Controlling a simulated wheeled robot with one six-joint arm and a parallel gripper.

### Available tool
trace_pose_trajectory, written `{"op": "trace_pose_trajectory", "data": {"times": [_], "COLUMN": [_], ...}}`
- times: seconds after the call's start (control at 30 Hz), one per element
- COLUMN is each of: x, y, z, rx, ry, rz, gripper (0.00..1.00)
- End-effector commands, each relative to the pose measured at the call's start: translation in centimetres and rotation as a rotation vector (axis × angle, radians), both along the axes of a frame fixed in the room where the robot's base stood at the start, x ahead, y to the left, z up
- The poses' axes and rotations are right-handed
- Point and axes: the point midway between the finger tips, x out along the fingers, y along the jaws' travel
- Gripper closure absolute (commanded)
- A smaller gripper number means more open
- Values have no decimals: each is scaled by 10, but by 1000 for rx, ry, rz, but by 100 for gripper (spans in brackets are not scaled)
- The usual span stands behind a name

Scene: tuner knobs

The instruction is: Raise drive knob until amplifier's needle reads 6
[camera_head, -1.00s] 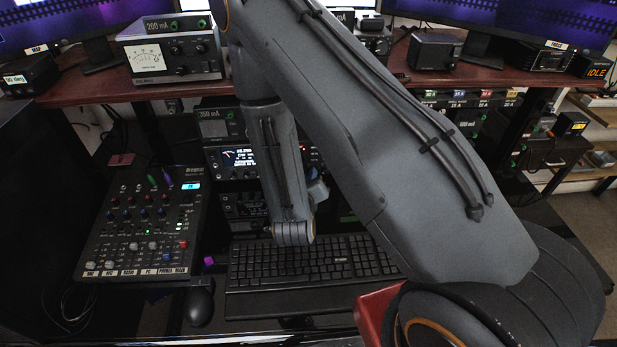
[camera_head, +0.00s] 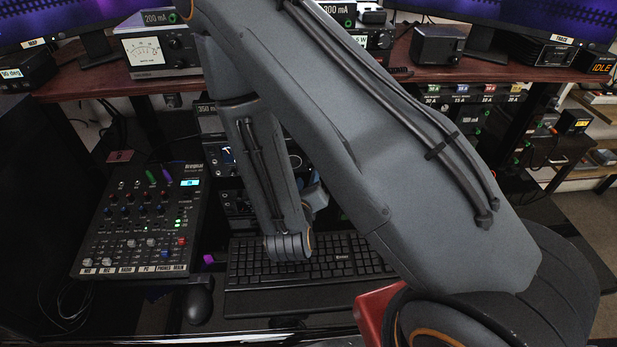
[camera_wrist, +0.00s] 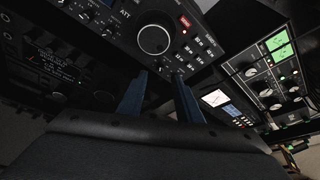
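My gripper (camera_wrist: 160,76) shows in the wrist view as two blue fingers with a gap between them, nothing visibly held. The fingertips are at the lower edge of a black radio panel (camera_wrist: 122,32), below its large round dial (camera_wrist: 153,40). Small knobs lie close to the tips; I cannot tell whether they touch, or which is the drive knob. A unit with a white needle meter (camera_head: 147,50) stands on the upper shelf in the head view; I cannot tell if it is the amplifier, and its reading is too small.
A mixer (camera_head: 145,220) lies at left on the desk, beside a keyboard (camera_head: 335,262) and a mouse (camera_head: 198,306). Another panel with green displays (camera_wrist: 278,42) is at right in the wrist view, near a small lit meter (camera_wrist: 215,97). Monitors stand on the shelf (camera_head: 90,88).

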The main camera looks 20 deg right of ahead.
Motion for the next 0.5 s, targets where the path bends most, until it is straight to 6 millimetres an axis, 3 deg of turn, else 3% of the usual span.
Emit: {"op": "trace_pose_trajectory", "data": {"times": [0.2, 0.5], "x": [-18, -21], "y": [9, 9], "z": [6, 8], "rx": [0, 1], "ry": [0, 0], "rz": [1, 0], "gripper": [68, 68]}}
